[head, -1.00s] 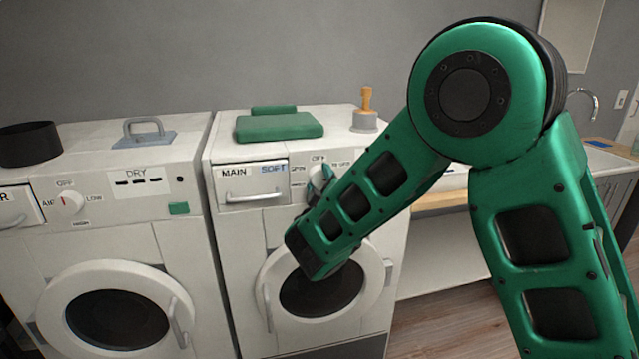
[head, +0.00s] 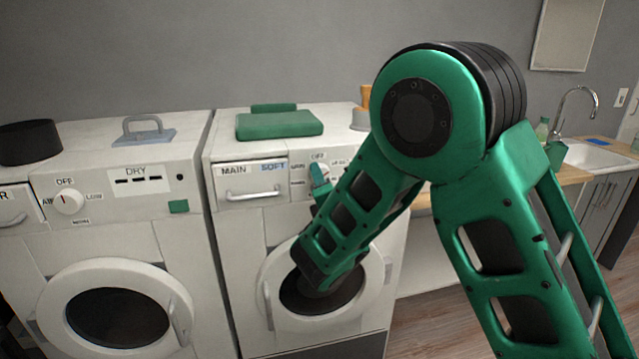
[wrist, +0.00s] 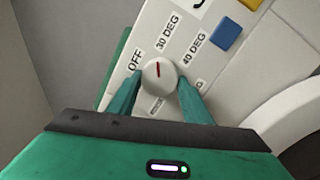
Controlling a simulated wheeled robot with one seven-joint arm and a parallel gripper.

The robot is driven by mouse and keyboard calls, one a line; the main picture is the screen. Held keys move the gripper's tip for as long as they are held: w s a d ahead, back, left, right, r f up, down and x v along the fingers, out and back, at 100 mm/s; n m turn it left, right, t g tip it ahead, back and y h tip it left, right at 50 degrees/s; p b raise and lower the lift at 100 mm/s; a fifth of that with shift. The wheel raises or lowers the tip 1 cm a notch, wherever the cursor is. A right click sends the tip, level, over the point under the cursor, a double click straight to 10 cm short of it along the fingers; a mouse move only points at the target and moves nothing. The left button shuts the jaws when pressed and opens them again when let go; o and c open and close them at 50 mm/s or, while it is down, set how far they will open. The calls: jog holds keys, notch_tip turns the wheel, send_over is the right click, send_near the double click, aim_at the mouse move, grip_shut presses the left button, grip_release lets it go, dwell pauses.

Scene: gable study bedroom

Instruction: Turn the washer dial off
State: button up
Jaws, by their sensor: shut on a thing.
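The washer dial (wrist: 159,78) is a round white knob with a red mark, on the right machine's panel. In the wrist view its mark points at the near end of the 30 DEG label, clockwise of the OFF label (wrist: 135,60). My gripper (wrist: 158,84) has one green finger on each side of the dial and is shut on it. In the head view my gripper (head: 320,178) is at the panel of the washer (head: 238,230), right of its MAIN/SOFT drawer (head: 250,181). My fingers and forearm partly cover the dial there.
A dryer (head: 120,245) with its own dial (head: 68,202) stands to the left. A green folded item (head: 279,125) lies on the washer top. A blue square button (wrist: 226,35) is near the dial. A sink counter (head: 573,177) is at the right.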

jog(key=n, duration=0.4)
jog(key=n+y, duration=0.1)
jog(key=n, duration=0.7)
jog(key=shift+w+d+f+g+y, duration=0.1)
jog(key=shift+w+d+g+y, duration=0.05)
jog(key=shift+d+g+y, duration=0.2)
jog(key=shift+d+n, duration=0.1)
jog(key=shift+n, duration=0.2)
jog(key=o, duration=0.8)
jog(key=shift+y, duration=0.25)
jog(key=v, duration=1)
jog(key=shift+s, duration=0.3)
